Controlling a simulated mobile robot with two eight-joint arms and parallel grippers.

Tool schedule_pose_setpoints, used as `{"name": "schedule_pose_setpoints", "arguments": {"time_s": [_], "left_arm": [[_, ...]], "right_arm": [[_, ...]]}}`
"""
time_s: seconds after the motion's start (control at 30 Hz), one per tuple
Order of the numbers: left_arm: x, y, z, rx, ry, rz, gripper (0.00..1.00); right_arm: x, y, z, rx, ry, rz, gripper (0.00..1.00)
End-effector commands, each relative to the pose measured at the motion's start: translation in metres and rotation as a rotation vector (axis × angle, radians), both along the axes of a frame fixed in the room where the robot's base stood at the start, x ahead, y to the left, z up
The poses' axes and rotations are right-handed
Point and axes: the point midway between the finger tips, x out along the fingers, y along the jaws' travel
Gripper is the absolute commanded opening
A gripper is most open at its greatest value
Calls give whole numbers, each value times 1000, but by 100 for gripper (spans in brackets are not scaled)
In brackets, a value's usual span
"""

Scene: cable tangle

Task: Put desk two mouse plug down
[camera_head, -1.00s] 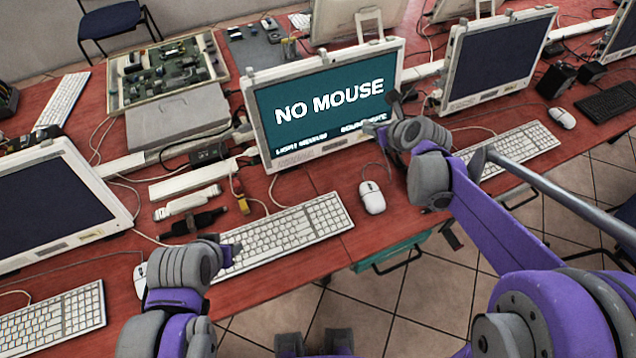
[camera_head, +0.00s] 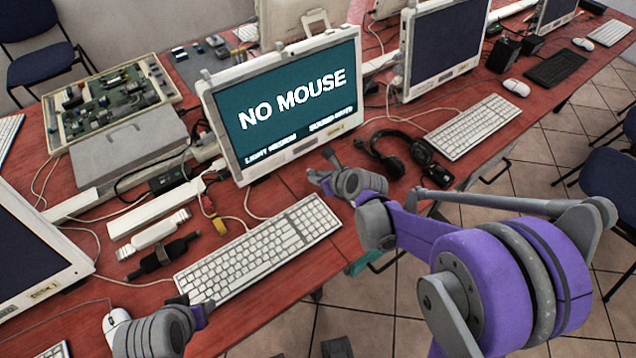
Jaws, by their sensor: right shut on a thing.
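My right gripper (camera_head: 322,170) is low in front of the lower right corner of the desk two monitor (camera_head: 288,105), which reads NO MOUSE. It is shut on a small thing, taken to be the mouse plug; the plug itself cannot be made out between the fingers. The desk two mouse is not visible; my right arm covers the desk right of the keyboard. My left gripper (camera_head: 200,312) is at the lower left, by the near left end of the white keyboard (camera_head: 262,250); its jaws are not clear.
A black headset (camera_head: 393,165) lies right of my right gripper. Adapters and a yellow-ended cable (camera_head: 217,222) lie left of the keyboard. A white mouse (camera_head: 117,322) is beside my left gripper. An open circuit-board case (camera_head: 105,105) stands behind.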

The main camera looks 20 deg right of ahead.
Motion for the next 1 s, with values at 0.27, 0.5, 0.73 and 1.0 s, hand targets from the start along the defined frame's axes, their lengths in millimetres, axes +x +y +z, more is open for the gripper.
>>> {"name": "schedule_pose_setpoints", "arguments": {"time_s": [0.27, 0.5, 0.73, 1.0], "left_arm": [[-1, 0, -5, 0, 2, 0, 50], [-1, 0, -7, 0, 2, 0, 50], [-1, 0, -8, 0, 3, 0, 50], [-1, 0, -8, 0, 3, 0, 50]], "right_arm": [[0, 0, -26, 0, 0, 0, 0], [0, 0, -27, 0, 0, 0, 0], [0, 0, -29, 0, 0, 0, 50], [0, 0, -29, 0, 0, 0, 54]]}}
